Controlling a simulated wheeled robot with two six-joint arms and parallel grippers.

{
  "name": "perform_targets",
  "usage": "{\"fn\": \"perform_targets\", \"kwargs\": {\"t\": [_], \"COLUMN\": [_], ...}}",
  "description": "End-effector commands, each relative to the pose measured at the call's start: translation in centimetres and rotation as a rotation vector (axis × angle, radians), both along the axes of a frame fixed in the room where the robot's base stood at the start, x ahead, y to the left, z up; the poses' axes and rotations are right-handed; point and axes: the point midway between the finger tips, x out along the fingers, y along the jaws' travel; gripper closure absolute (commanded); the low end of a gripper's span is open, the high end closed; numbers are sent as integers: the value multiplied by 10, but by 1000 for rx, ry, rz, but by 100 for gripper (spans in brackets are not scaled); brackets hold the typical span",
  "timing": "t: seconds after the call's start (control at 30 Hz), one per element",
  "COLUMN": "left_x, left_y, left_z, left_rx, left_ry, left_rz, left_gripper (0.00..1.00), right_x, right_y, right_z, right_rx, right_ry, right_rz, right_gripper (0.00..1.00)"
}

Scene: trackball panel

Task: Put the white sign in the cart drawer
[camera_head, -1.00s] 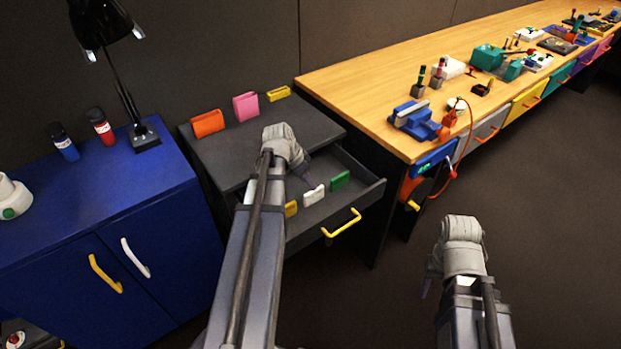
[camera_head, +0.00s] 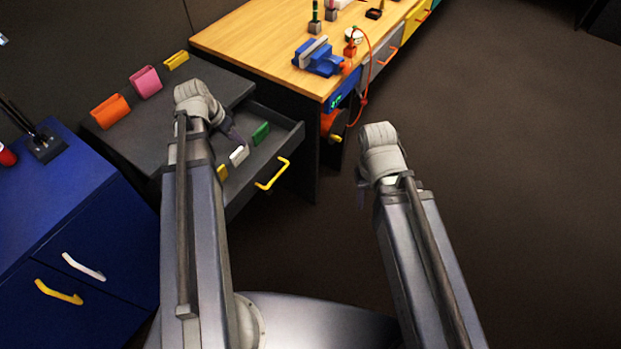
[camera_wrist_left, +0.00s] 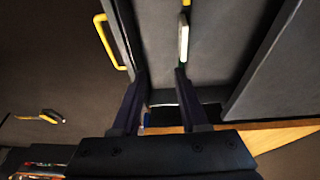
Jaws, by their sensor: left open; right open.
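The white sign (camera_head: 239,155) stands in the open cart drawer (camera_head: 293,135), between a yellow sign (camera_head: 222,172) and a green sign (camera_head: 261,133). My left gripper (camera_head: 233,136) is over the drawer, close to the white sign, open and with nothing seen in it. The left wrist view shows its two fingers apart (camera_wrist_left: 160,78), with the white sign (camera_wrist_left: 183,38) just beyond the right-hand finger; I cannot tell if they touch. My right gripper (camera_head: 361,194) is over the floor, right of the drawer, its fingers barely visible.
The cart top (camera_head: 196,82) holds orange (camera_head: 110,111), pink (camera_head: 146,82) and yellow (camera_head: 176,61) holders. The drawer has a yellow handle (camera_head: 273,175). A wooden workbench (camera_head: 253,45) with a blue vise (camera_head: 318,57) stands behind. A blue cabinet (camera_head: 70,205) is left. Floor at right is clear.

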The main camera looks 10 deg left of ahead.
Motion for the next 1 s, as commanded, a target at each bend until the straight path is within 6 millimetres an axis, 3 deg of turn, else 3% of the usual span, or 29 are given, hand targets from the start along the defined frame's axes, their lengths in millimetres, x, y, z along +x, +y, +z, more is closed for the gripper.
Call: {"fn": "perform_targets", "kwargs": {"t": [0.03,0.2,0.4,0.5,0.7,1.0], "left_x": [-4,-25,-66,-86,-113,-120], "left_y": [-33,-125,-212,-241,-273,-280], "left_z": [-2,-9,-12,-12,-11,-11], "left_rx": [0,33,123,172,241,260], "left_ry": [35,162,271,301,321,324], "left_rz": [-17,-16,8,28,61,77], "left_gripper": [56,56,56,56,56,56], "right_x": [0,0,0,0,0,0], "right_y": [0,0,0,0,0,0], "right_z": [0,0,0,0,0,0], "right_rx": [0,0,0,0,0,0], "right_ry": [0,0,0,0,0,0], "right_rz": [0,0,0,0,0,0], "right_gripper": [50,50,50,50,50,50]}}
